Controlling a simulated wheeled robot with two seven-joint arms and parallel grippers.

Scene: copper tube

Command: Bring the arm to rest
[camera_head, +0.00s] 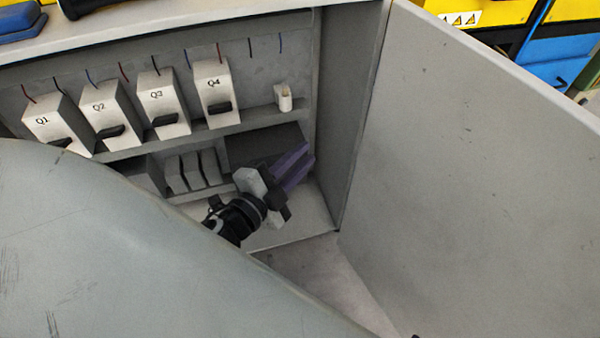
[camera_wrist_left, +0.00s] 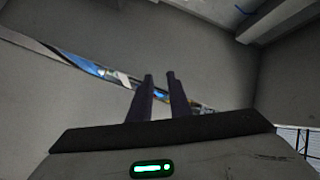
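My left gripper (camera_head: 303,160) is inside the grey cabinet, in front of its lower right part, below the shelf. Its two purple-tinted fingers point up and to the right. In the left wrist view its dark fingers (camera_wrist_left: 160,76) stand apart with a gap between them, and nothing is held. My right gripper is in neither view.
White breakers Q1 (camera_head: 52,118), Q2 (camera_head: 108,108), Q3 (camera_head: 165,95) and Q4 (camera_head: 214,85) line the shelf. A small pale holder (camera_head: 284,98) stands right of them. Grey blocks (camera_head: 190,172) sit below. A large grey door (camera_head: 470,170) stands open at the right.

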